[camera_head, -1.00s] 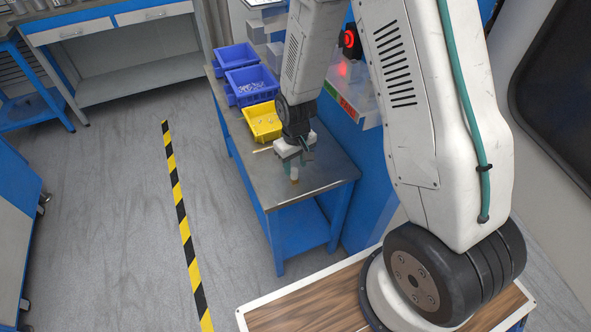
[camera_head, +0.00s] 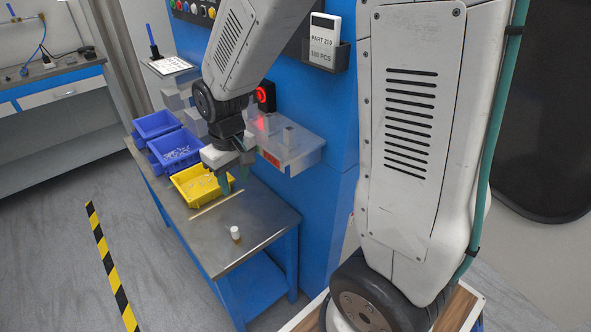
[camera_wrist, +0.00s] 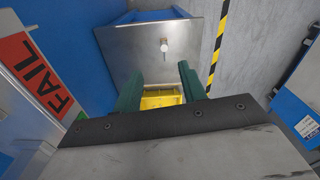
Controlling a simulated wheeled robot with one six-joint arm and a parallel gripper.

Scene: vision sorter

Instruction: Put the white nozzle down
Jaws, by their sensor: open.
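The white nozzle (camera_head: 235,232) stands upright on the bare front part of the metal-topped table (camera_head: 262,212). It has a white upper part and a brownish lower end. In the wrist view the nozzle (camera_wrist: 164,45) sits beyond my fingertips, near the table's far edge in that picture. My gripper (camera_head: 236,182) has green fingers and is open and empty. It hangs above the table by the yellow bin, apart from the nozzle. In the wrist view my gripper (camera_wrist: 160,84) shows its two fingers spread, with the yellow bin between and below them.
A yellow bin (camera_head: 190,199) and two blue bins, the nearer one (camera_head: 160,163) holding small parts, stand along the table. A thin tan strip (camera_head: 216,206) lies before the yellow bin. A blue machine (camera_head: 335,110) with a clear-covered ledge (camera_head: 290,148) borders the right side.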

